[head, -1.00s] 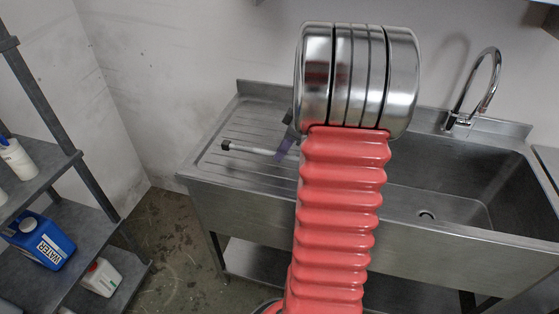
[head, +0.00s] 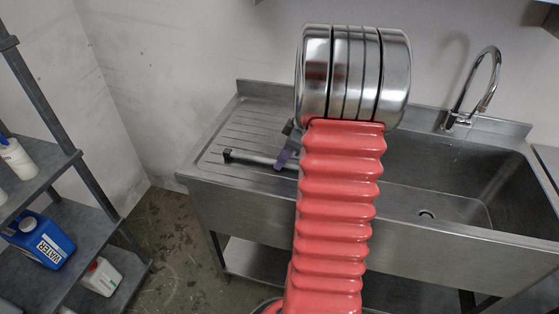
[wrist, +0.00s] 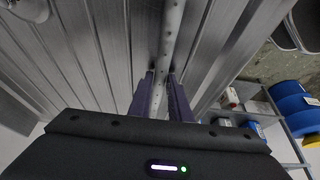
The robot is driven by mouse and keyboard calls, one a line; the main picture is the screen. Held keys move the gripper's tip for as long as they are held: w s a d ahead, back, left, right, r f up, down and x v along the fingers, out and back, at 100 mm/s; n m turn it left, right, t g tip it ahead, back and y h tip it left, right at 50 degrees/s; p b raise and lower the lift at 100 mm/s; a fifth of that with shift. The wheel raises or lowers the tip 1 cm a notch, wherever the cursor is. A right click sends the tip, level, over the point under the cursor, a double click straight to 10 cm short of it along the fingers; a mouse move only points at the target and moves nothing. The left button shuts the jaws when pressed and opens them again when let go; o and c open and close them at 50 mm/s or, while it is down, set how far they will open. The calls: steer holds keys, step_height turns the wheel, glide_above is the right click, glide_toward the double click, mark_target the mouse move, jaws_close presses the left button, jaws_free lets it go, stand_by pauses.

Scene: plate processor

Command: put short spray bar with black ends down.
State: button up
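The short spray bar (head: 257,159) is a thin, light grey tube with a black end at its left. It lies nearly level, low over the ribbed drainboard (head: 232,140) left of the sink basin. My arm hides its right end. In the wrist view the bar (wrist: 169,40), dotted with small holes, runs between the purple fingers of my gripper (wrist: 161,77). The fingers are close on both sides of it, and my gripper looks shut on it. The fingertips are very near the ribbed metal; I cannot tell whether the bar touches it. In the head view my gripper (head: 286,157) is partly hidden.
The sink basin (head: 460,185) and the tap (head: 487,85) are to the right. A shelf rack (head: 60,215) at the left holds a blue water canister (head: 42,240) and white bottles. The drainboard around the bar is clear.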

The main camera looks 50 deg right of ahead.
steer(key=o, duration=0.4)
steer(key=shift+r, duration=0.1)
steer(key=v, duration=1.2)
stand_by(0.5)
